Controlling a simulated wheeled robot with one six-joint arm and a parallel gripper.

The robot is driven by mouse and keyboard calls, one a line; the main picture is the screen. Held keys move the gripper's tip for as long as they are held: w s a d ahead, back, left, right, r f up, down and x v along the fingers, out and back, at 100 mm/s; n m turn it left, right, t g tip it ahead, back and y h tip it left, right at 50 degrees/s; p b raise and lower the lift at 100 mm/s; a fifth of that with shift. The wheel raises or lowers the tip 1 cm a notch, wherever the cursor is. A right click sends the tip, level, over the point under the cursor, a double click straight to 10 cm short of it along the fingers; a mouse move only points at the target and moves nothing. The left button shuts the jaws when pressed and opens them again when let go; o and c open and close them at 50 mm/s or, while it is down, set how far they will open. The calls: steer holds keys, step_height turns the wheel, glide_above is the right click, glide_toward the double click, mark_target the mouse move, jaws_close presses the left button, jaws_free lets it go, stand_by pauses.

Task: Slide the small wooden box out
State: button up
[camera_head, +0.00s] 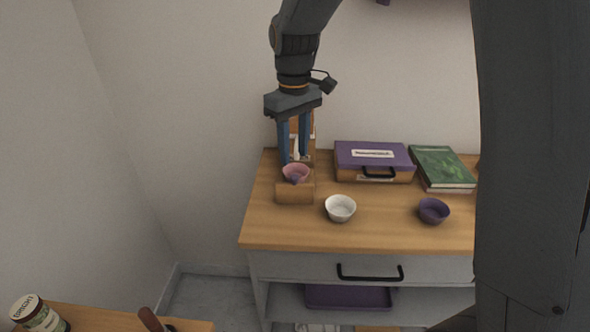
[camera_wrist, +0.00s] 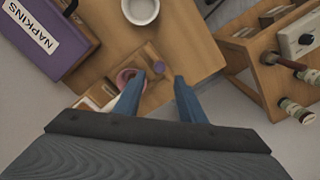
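The small wooden box (camera_head: 296,194) stands near the left edge of the wooden cart top (camera_head: 385,236). A pink bowl (camera_head: 296,171) and a small purple piece (camera_head: 294,180) show at its top; in the wrist view the pink bowl (camera_wrist: 124,76) and the purple piece (camera_wrist: 158,67) appear near the left finger. My gripper (camera_head: 293,163) points down over the box, its two blue fingers apart. In the wrist view my gripper (camera_wrist: 155,82) is open with nothing visibly held. Whether a finger touches the bowl or box, I cannot tell.
A purple-topped napkin box (camera_head: 372,157) and a green book (camera_head: 441,168) lie right of it. A white bowl (camera_head: 340,208) stands close at the right, a purple bowl (camera_head: 433,211) further right. A wooden holder (camera_head: 308,126) stands behind. The wall is close behind the cart.

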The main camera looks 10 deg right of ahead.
mark_target(295, 176)
steer(key=shift+d+f+p, duration=0.1)
steer(key=shift+f+p, duration=0.5)
steer(key=shift+f, duration=2.55)
jaws_close()
